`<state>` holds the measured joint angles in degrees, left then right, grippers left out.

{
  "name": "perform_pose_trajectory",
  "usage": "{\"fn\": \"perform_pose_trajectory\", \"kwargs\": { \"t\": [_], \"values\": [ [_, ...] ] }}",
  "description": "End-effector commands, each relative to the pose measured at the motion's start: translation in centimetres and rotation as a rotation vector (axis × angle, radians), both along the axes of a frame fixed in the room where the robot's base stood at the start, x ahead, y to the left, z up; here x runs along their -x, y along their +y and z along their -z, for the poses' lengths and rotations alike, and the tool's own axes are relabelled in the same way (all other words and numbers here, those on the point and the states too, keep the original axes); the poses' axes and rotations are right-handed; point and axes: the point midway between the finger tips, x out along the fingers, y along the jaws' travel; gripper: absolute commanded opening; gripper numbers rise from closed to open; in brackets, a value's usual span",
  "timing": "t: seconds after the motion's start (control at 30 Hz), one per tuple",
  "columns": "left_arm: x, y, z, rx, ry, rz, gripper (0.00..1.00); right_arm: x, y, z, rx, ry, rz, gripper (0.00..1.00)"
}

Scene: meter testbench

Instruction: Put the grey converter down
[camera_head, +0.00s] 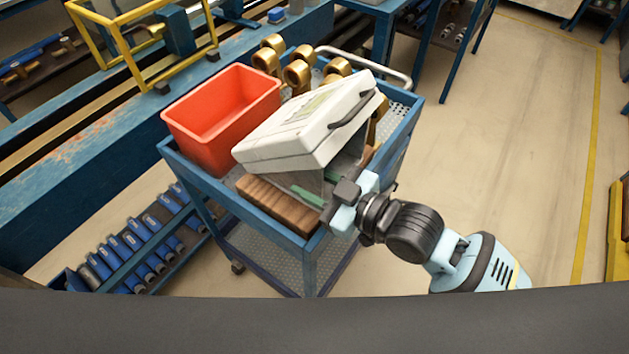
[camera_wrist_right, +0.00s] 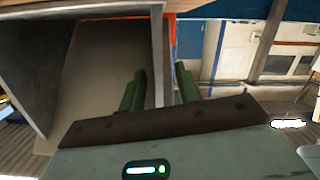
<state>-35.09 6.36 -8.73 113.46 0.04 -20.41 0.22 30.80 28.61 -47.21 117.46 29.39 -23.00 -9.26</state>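The grey converter (camera_head: 308,118) appears to be the pale box with a dark handle on the blue cart. My right gripper (camera_head: 308,194) is at the converter's near lower edge. In the right wrist view, the green fingers (camera_wrist_right: 160,88) stand apart, one on each side of a thin grey wall (camera_wrist_right: 157,60), with a slim gap showing on the right. What bears the converter's weight is hidden. My left gripper is not in view.
The blue cart (camera_head: 173,152) carries the red bin (camera_head: 205,125), the brown slatted block (camera_head: 275,207) and several brass parts (camera_head: 298,72). A rack of blue parts (camera_head: 128,243) stands at lower left. A blue bench runs behind.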

Motion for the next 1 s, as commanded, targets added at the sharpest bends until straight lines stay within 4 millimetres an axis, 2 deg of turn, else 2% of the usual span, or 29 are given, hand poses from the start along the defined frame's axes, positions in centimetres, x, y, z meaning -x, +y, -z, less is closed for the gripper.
{"fn": "perform_pose_trajectory", "kwargs": {
  "t": [0.17,0.73,1.0],
  "values": [
    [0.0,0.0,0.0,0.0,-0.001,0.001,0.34,0.4,-0.6,-0.2,0.0,0.001,0.0,0.33],
    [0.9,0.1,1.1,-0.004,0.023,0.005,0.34,5.9,-8.1,-1.3,0.002,0.005,0.001,0.33],
    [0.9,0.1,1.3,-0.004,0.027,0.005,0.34,7.0,-9.5,-1.8,0.0,0.002,0.0,0.33]
  ]
}}
